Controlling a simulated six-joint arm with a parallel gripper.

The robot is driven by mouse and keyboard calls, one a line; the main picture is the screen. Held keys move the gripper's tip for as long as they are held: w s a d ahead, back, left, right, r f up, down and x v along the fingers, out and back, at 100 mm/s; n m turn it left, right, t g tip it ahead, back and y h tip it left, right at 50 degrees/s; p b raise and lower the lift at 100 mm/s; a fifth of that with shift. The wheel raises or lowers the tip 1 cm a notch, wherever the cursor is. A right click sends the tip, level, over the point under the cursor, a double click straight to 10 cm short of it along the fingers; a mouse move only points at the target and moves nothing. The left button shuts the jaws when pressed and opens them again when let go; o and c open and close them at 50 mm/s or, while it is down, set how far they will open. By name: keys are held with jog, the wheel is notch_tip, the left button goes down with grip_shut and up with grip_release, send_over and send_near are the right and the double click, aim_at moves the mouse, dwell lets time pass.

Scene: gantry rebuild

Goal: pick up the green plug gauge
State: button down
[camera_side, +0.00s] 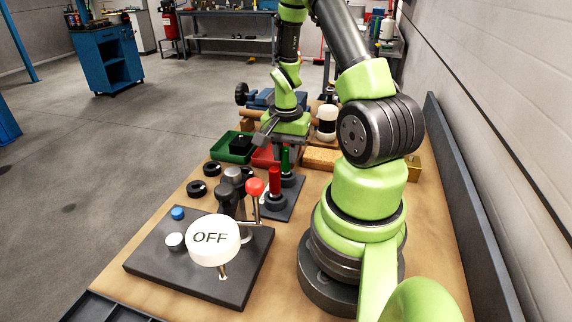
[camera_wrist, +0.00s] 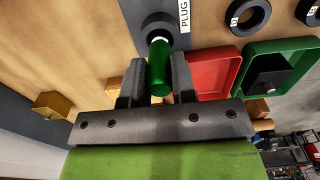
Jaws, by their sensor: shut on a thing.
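The green plug gauge (camera_wrist: 160,65) is a green cylinder between the two dark fingers of my gripper (camera_wrist: 157,75) in the wrist view. The fingers are shut on it, one on each side. Its far end is at a dark round holder (camera_wrist: 160,24) beside a "PLUG" label; I cannot tell whether it is still seated. In the side view the green plug gauge (camera_side: 286,158) shows as a thin upright green piece below my gripper (camera_side: 284,141), whose fingers are small and partly hidden there.
A red tray (camera_wrist: 212,72) and a green tray (camera_wrist: 252,88) holding a dark block lie beside. A lever fixture with a white OFF disc (camera_side: 213,241) and red ball stands nearer. Dark rings (camera_side: 197,188) lie at the left.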

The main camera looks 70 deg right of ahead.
jog(key=shift+r, duration=3.75)
